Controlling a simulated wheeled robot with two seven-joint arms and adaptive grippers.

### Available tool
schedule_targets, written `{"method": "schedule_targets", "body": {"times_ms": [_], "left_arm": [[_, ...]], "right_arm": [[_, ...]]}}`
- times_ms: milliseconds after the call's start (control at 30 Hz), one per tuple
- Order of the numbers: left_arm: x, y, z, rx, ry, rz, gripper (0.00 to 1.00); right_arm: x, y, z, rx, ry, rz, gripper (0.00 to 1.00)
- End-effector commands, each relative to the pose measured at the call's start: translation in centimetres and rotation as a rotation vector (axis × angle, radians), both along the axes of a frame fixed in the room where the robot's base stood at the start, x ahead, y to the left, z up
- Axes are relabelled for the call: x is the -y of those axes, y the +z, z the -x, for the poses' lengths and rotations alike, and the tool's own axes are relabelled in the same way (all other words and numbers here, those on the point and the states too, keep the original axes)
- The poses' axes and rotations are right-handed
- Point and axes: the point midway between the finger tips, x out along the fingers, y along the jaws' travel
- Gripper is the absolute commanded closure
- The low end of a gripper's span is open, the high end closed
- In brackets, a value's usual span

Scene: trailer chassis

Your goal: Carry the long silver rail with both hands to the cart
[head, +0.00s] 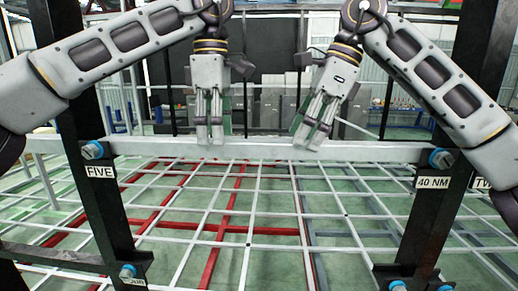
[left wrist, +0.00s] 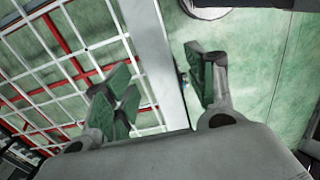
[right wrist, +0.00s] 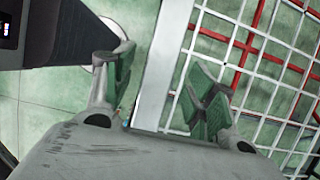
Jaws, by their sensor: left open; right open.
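The long silver rail (head: 262,151) lies level across the head view between two black uprights. My left gripper (head: 212,138) points down at the rail left of its middle; my right gripper (head: 313,138), slightly tilted, points down at it right of its middle. Both are open and hold nothing. The rail runs between the spread green-padded fingers in the left wrist view (left wrist: 163,60) and in the right wrist view (right wrist: 165,60). Whether the fingertips touch it I cannot tell. I cannot make out the cart.
The left black upright (head: 95,180) carries a "FIVE" label and the right one (head: 432,200) a "40 NM" label, with blue bolts (head: 93,150) near the rail's ends. A white and red grid (head: 225,215) covers the green floor behind. Grey cabinets (head: 280,105) stand further back.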

Motion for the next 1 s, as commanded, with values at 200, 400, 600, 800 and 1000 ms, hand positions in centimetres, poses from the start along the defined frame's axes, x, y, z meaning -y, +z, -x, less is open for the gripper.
{"method": "schedule_targets", "body": {"times_ms": [200, 400, 600, 800, 1000], "left_arm": [[0.0, -1.5, 0.0, -0.003, -0.001, 0.000, 0.44], [0.0, -2.4, 0.0, -0.002, -0.002, 0.000, 0.44], [0.0, -2.7, 0.0, 0.000, 0.000, 0.001, 0.44], [0.0, -2.7, 0.0, 0.000, 0.000, 0.001, 0.44], [0.0, -2.7, 0.0, 0.000, 0.000, 0.001, 0.60]], "right_arm": [[-0.5, -1.3, 0.0, -0.001, -0.001, 0.000, 0.44], [-0.9, -2.2, 0.0, 0.000, 0.001, 0.000, 0.44], [-1.0, -2.5, 0.0, -0.001, 0.000, -0.001, 0.44], [-1.0, -2.5, 0.0, 0.000, 0.000, -0.001, 0.44], [-1.0, -2.5, 0.0, 0.000, 0.000, -0.001, 0.60]]}}
